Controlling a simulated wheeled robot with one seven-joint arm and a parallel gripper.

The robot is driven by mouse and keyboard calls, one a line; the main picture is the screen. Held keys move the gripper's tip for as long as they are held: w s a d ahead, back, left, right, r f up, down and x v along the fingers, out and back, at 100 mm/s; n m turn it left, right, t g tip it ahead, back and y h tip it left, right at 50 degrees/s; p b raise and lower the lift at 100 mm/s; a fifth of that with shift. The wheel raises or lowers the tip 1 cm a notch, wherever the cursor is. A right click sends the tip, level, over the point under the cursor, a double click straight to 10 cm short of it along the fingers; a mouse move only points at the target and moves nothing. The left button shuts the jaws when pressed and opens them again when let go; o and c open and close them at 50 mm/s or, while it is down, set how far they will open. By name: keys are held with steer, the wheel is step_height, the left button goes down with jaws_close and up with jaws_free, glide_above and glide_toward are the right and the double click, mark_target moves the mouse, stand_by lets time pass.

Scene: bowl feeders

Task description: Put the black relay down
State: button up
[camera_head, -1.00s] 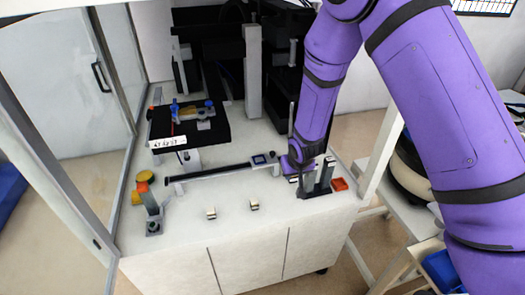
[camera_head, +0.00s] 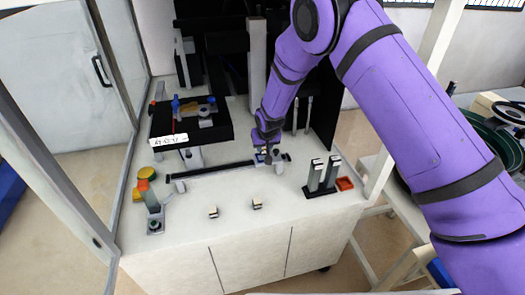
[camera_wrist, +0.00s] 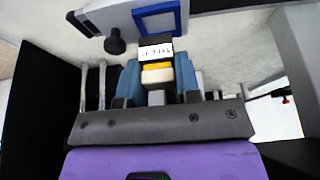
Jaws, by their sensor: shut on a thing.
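My gripper (camera_head: 266,148) is over the right end of the dark rail (camera_head: 222,170). In the wrist view its blue-grey fingers (camera_wrist: 158,85) are shut on the black relay (camera_wrist: 156,48). The relay has a black end with a white printed label, a yellow band and a cream part. The device with a blue-framed screen (camera_wrist: 158,20) is just beyond the relay in the wrist view. Whether the relay touches it I cannot tell. In the head view my gripper mostly hides the relay.
Two small light blocks (camera_head: 213,212) and (camera_head: 257,204) lie on the white table (camera_head: 200,235). A black platform (camera_head: 220,130) is at the back left. The table's front is mostly clear.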

steer(key=shift+w+a+f, duration=0.1)
steer(key=shift+w+a, duration=0.2)
steer(key=shift+w, duration=0.5)
steer(key=shift+f, duration=1.7)
steer(key=shift+s+f, duration=0.1)
steer(key=o, duration=1)
steer(key=v, duration=1.2)
